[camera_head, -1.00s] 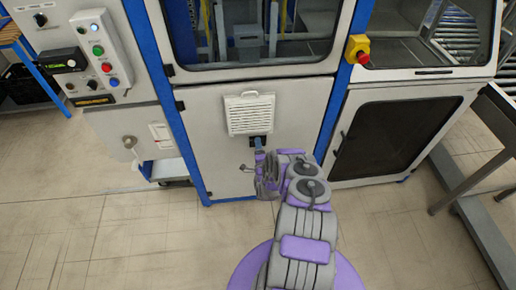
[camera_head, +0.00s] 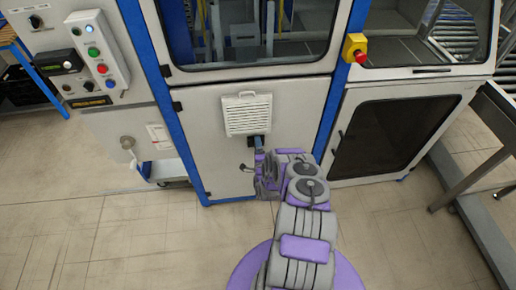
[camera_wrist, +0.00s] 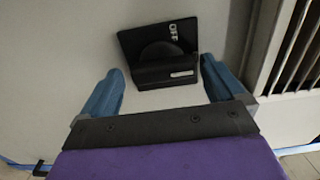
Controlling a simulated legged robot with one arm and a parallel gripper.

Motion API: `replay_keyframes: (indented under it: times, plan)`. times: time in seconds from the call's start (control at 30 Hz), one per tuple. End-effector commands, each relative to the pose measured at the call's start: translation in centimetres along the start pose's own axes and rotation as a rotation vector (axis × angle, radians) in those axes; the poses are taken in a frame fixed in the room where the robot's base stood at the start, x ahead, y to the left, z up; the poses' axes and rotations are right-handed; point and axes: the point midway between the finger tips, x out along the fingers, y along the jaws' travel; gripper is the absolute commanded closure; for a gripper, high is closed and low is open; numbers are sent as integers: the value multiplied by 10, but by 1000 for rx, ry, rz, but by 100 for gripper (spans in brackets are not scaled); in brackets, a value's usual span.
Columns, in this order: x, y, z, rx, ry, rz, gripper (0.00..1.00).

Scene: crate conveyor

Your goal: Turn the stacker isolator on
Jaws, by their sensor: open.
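The stacker isolator is a black rotary switch on a black square plate, marked OFF at its upper right. In the wrist view the isolator (camera_wrist: 158,52) stands just beyond my gripper, its handle lying nearly across the picture. My gripper (camera_wrist: 165,82) is open, one blue finger on each side below the switch; nothing is between the fingers. In the head view my gripper (camera_head: 258,143) reaches the cabinet door just under a white louvred vent, and the isolator is mostly hidden behind it.
The white vent (camera_head: 247,114) is on the door above; its slats show at the right of the wrist view. A control panel with buttons (camera_head: 97,48) is at the left. A yellow and red emergency stop (camera_head: 355,48) is at the right. Floor around me is clear.

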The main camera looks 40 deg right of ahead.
Motion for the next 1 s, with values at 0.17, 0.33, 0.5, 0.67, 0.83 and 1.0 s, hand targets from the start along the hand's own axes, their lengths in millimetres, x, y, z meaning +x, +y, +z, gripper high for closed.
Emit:
replay_keyframes:
  times: [0.17,0.33,0.5,0.67,0.83,1.0]
  plan:
    - [-2,-1,2,-1,-3,-1,4]
    - [-15,0,2,-1,-4,4,4]
    - [-44,0,0,0,-3,5,4]
    - [-76,1,0,1,-3,4,4]
    - [-102,2,-1,1,-2,3,4]
    - [-116,3,-1,1,-1,5,4]
